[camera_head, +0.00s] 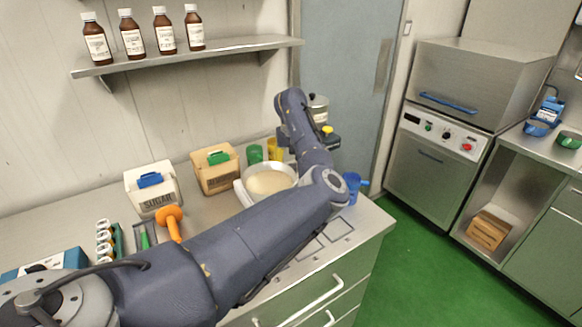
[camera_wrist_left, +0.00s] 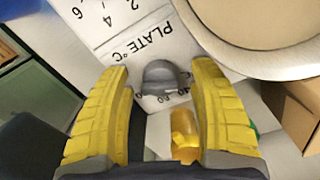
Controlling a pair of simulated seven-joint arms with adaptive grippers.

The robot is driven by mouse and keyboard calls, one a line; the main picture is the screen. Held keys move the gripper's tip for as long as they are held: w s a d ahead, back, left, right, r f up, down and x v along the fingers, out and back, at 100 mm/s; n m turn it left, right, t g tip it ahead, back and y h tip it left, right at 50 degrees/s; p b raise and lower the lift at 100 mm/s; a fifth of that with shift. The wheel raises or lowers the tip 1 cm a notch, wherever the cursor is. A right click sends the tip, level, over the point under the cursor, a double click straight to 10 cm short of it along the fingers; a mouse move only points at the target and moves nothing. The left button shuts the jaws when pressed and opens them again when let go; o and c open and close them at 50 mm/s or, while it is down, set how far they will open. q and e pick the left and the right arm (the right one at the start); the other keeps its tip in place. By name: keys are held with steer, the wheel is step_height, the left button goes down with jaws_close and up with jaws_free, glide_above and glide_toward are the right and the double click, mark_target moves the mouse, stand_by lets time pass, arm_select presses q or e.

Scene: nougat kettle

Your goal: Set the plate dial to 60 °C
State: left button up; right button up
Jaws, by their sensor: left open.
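The plate dial (camera_wrist_left: 160,76) is a small grey knob on a pale panel (camera_wrist_left: 128,25) marked "PLATE °C" in the left wrist view. The lettering appears upside down, and the numbers beside the dial are partly hidden, so I cannot read its setting. My left gripper (camera_wrist_left: 159,71) is open, its two yellow fingers on either side of the dial with visible gaps. I cannot tell how high the fingertips are above the panel. In the head view my left arm hides the dial. A pale pan (camera_head: 270,180) stands on the plate, its rim (camera_wrist_left: 262,68) close by in the wrist view.
A sugar box (camera_head: 152,190), a second wooden box (camera_head: 215,173) and green (camera_head: 255,153) and yellow (camera_head: 273,146) cups stand around the pan. A blue mug (camera_head: 352,187) is right of my arm. Brown bottles (camera_head: 131,35) line the shelf (camera_head: 190,57). Green floor is clear at right.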

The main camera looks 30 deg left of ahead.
arm_select(q)
steer(key=c, duration=1.3)
steer(key=m, duration=0.4)
steer(key=shift+m, duration=0.4)
steer(key=m, duration=0.4)
steer(key=shift+s+a+m, duration=0.1)
steer(key=shift+a+m, duration=0.05)
steer(key=shift+m, duration=0.15)
steer(key=m, duration=0.4)
steer(key=shift+a+f, duration=0.1)
steer(key=shift+a+m, duration=0.1)
steer(key=shift+m, duration=2)
